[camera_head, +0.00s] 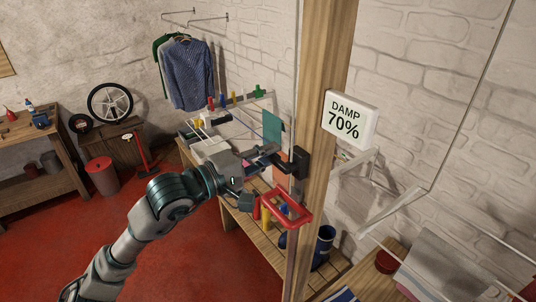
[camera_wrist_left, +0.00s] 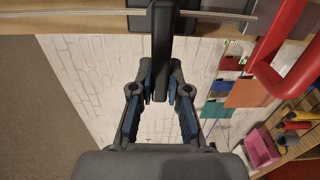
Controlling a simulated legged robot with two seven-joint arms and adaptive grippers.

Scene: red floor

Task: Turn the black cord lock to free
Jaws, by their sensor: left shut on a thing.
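The black cord lock (camera_head: 302,160) is fixed to the wooden post, and its lever sticks out to the left towards my left gripper (camera_head: 275,158). In the left wrist view the black lever (camera_wrist_left: 161,45) runs down between the two fingers of my left gripper (camera_wrist_left: 163,92). The fingers are closed on its end from both sides. A thin cord (camera_wrist_left: 90,13) runs along the post past the lock. My right gripper is in neither view.
The wooden post (camera_head: 328,70) carries a white "DAMP 70%" sign (camera_head: 350,119). A red handle-like frame (camera_head: 287,208) is just below the lock, close to my gripper; it also shows in the wrist view (camera_wrist_left: 285,45). A slatted wooden bench (camera_head: 251,229) stands behind.

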